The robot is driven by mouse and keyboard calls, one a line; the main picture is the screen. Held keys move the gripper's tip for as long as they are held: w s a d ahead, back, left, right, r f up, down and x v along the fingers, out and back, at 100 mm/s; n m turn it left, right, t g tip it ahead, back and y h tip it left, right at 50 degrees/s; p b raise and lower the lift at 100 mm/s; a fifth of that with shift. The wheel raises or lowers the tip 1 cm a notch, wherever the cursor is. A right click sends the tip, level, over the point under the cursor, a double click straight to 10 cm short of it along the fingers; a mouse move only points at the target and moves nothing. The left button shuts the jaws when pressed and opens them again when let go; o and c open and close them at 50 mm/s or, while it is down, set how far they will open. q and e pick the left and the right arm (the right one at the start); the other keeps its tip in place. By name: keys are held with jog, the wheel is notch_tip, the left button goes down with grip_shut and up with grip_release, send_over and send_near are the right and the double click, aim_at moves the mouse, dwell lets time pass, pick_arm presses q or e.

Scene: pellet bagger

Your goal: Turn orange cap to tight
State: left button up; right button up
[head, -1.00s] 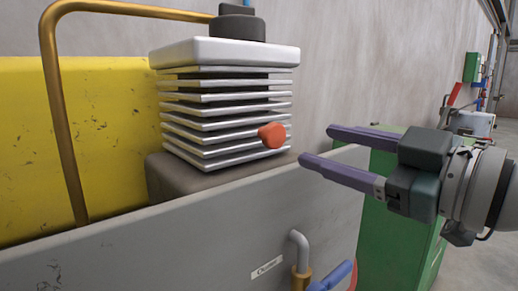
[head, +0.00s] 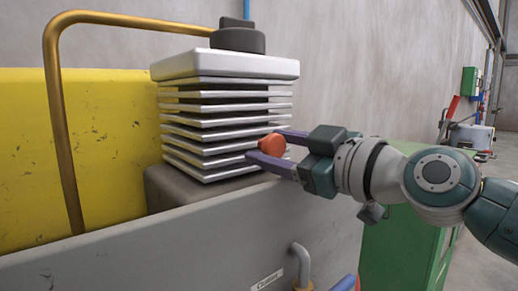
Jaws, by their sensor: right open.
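The orange cap (head: 271,145) is a small orange-red knob on the right side of the finned grey-white block (head: 225,67). My right gripper (head: 268,148) comes in from the right with its two purple fingers apart. One finger lies behind and above the cap, the other in front of and below it, so the cap sits between the fingertips. I cannot tell whether either finger touches it. The lower part of the cap is partly hidden by the near finger. My left gripper is not in view.
A grey panel (head: 150,255) runs along the front below the block. A bronze pipe (head: 58,130) arches at the left before a yellow panel (head: 110,120). A grey elbow pipe (head: 301,262) stands below the gripper. A green cabinet (head: 405,245) is at the right.

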jog(key=shift+c, duration=0.2)
grip_shut()
dwell(0.3)
jog(key=m+b, duration=0.1)
jog(key=m, duration=0.2)
jog(key=shift+f, duration=0.1)
jog(key=shift+m, duration=1.9)
jog(key=shift+o, duration=0.2)
grip_release()
